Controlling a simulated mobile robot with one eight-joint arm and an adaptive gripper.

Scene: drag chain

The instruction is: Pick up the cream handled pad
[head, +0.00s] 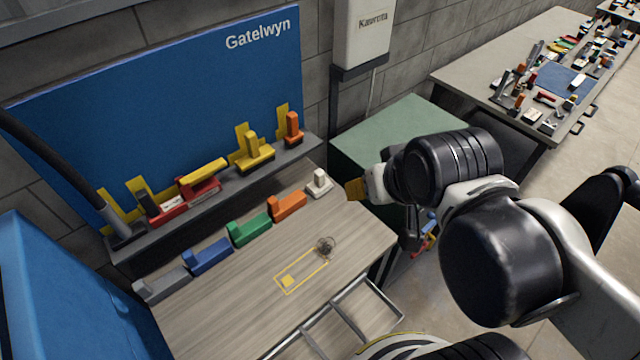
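The cream handled pad (319,184) stands on the wooden workbench at the right end of a row of handled pads. It has a flat base with an upright block on it, and nothing hides it. My arm comes in from the right. Its end, my gripper (358,189), shows a pale body and a yellowish tip, a little right of the cream pad in the picture and apart from it. The fingers cannot be made out clearly, so its opening is unclear.
Orange (287,206), green (249,229), blue (207,256) and grey (163,285) pads line the bench left of it. A grey shelf (300,150) with several tools rises behind. A dark wiry tangle (325,247) lies by a yellow outline. The front bench is mostly clear.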

